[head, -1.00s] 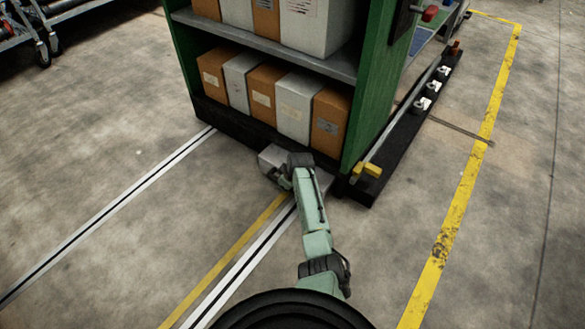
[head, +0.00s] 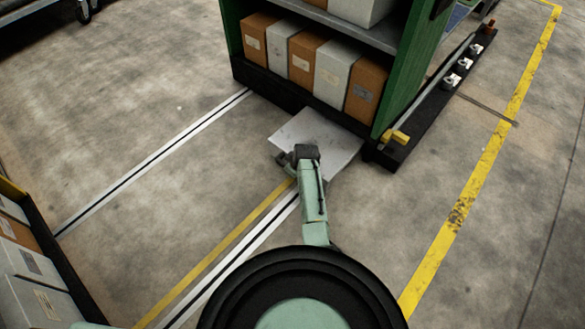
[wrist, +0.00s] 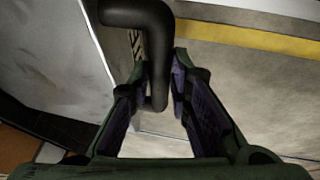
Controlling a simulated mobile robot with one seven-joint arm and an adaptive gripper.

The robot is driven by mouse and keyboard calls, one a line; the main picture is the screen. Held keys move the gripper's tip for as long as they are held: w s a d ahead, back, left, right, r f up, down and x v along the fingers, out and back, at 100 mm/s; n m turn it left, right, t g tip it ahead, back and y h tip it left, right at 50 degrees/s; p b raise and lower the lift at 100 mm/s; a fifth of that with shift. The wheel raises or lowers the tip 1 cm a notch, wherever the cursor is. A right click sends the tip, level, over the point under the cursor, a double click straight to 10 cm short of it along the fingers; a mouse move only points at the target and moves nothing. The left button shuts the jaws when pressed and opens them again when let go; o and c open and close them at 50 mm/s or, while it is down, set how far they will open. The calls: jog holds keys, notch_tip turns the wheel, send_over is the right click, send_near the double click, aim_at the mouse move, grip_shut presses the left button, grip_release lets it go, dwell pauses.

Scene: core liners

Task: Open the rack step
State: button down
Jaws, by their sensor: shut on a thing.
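The rack step (head: 325,138) is a flat pale grey plate that sticks out from under the black base of the green rack (head: 395,75), low over the floor. My gripper (head: 287,161) is at the step's outer edge in the head view. In the wrist view its two fingers (wrist: 170,75) are closed around a bent black bar handle (wrist: 140,14). The step's grey surface (wrist: 50,60) fills the left of that view. My arm hides part of the step's front edge in the head view.
Orange and white boxes (head: 305,55) fill the rack's low shelf. A black rail with a yellow-tipped bar (head: 398,137) lies along the rack's right side. Another row of boxes (head: 30,265) stands at the lower left. The floor between is clear, with lines.

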dwell(0.3)
jog(key=c, duration=1.5)
grip_release()
